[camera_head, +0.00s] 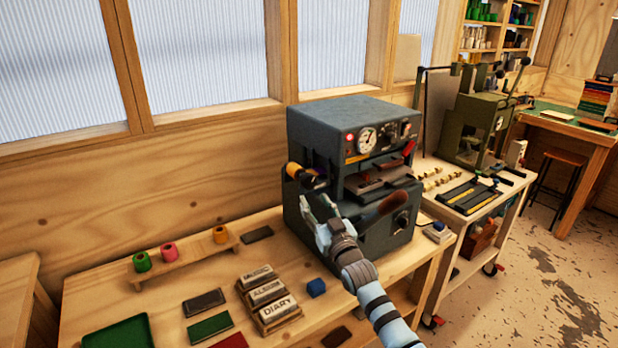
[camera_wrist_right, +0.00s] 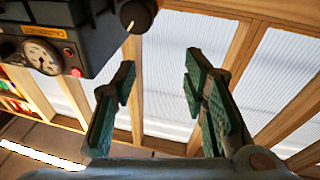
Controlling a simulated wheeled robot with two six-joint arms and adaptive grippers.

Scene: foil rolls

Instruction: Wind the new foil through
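The dark grey foil machine (camera_head: 352,125) stands on the bench with a round gauge on its front; it also shows at the upper left of the right wrist view (camera_wrist_right: 75,20). An orange-and-black roll or knob (camera_head: 294,171) sticks out at its left side, with a small purple patch beside it. My right gripper (camera_head: 317,204) is just below this, in front of the machine's left side. In the right wrist view its green-padded fingers (camera_wrist_right: 160,85) are apart with nothing between them. A dark knob (camera_wrist_right: 137,14) is beyond the fingers. My left gripper is out of view.
A wooden rack (camera_head: 186,262) holds green (camera_head: 142,262), pink (camera_head: 169,252) and orange (camera_head: 220,235) rolls. A second machine (camera_head: 478,125) stands on a cart at right.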

